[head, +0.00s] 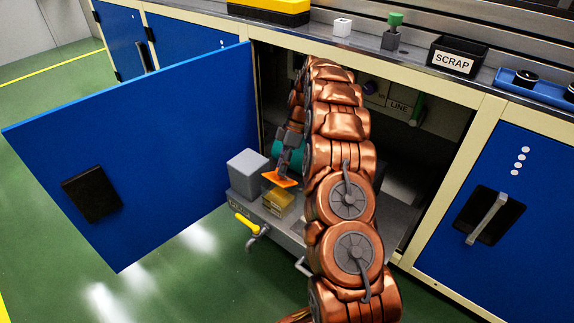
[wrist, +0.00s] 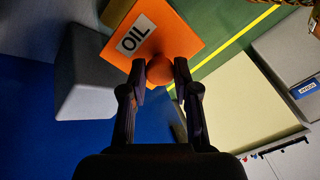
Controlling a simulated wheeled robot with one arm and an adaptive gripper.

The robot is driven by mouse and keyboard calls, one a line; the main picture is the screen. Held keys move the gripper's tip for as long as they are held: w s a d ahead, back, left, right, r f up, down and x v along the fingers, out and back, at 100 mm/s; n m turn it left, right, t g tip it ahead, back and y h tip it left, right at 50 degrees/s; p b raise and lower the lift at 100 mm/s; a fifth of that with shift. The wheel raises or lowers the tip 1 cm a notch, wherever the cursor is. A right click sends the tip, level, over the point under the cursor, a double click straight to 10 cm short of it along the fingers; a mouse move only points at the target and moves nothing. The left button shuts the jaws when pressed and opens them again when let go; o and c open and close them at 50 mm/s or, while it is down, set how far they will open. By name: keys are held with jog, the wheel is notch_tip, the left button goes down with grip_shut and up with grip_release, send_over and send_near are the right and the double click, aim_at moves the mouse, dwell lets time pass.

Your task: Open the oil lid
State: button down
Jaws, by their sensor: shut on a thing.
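The orange oil lid (wrist: 150,40) has a white "OIL" label and a round orange knob in the wrist view. My gripper (wrist: 160,70) is shut on this knob, one finger on each side. In the head view the orange lid (head: 280,180) is tilted under my gripper (head: 284,168). It sits just above a small amber box (head: 278,204), inside the open cabinet near its front. The lid's near edge looks raised off the box. I cannot tell whether any part of it still touches. The inside of the box is hidden.
A grey block (head: 247,173) stands left of the amber box; it also shows in the wrist view (wrist: 87,78). The blue cabinet door (head: 150,150) is swung open to the left. A yellow-handled tap (head: 247,225) juts out below. My arm blocks part of the cabinet opening.

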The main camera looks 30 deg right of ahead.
dwell(0.5)
jog(key=c, duration=0.9)
grip_release()
jog(key=shift+o, duration=0.2)
